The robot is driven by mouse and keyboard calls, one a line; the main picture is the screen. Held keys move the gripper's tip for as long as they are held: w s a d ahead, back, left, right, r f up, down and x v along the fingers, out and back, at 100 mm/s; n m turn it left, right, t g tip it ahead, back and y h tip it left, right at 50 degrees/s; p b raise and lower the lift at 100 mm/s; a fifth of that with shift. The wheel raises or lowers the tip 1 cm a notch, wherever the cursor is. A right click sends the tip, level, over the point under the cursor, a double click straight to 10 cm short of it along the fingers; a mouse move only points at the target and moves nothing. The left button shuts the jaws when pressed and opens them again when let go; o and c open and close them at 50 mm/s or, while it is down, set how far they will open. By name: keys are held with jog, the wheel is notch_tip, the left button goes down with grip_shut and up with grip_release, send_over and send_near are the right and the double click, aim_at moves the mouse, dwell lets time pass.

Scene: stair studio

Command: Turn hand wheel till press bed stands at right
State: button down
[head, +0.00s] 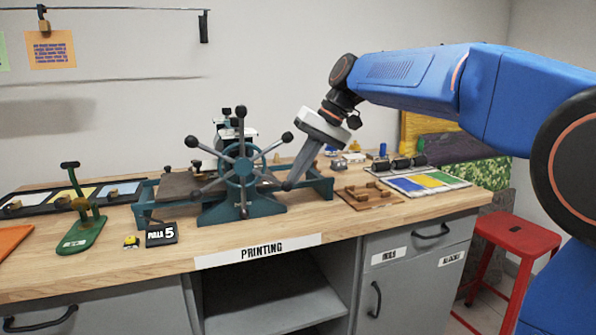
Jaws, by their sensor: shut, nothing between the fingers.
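The teal press stands on the wooden bench in the head view. Its hand wheel (242,168) faces me, with several grey spokes ending in dark knobs. The press bed (180,187), a flat grey slab, lies on the left part of the frame. The right end of the press frame (318,186) shows no bed on it. My gripper (289,185) is shut and empty, pointing down and left. Its tip is at the wheel's lower right spoke end and hides the knob there; I cannot tell whether they touch.
A "PULLS 5" counter (161,235) and a green stand (82,232) are in front at left. Wooden blocks on a brown board (370,196) and a colour chart (427,181) lie right of the press. A red stool (516,237) stands beside the bench.

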jog(key=g+y, duration=0.2)
jog(key=y, duration=0.5)
send_near(262, 228)
jog(key=shift+m, duration=0.4)
jog(key=a+r, duration=0.1)
jog(key=a, duration=0.1)
jog(key=a+r, duration=0.1)
jog(key=a, duration=0.1)
jog(key=shift+w+r, duration=0.15)
jog(key=shift+r, duration=0.05)
jog(key=shift+a+f+y, duration=0.25)
jog(key=shift+y, duration=0.15)
jog(key=shift+s+a+f, duration=0.3)
jog(key=shift+a+f, duration=0.15)
jog(key=shift+a, duration=0.35)
jog(key=shift+s+a+f, duration=0.25)
jog(key=shift+a+f, duration=0.2)
jog(key=shift+a, duration=0.3)
jog(key=shift+x, duration=0.8)
jog(key=shift+s, duration=0.1)
jog(key=shift+d, duration=0.1)
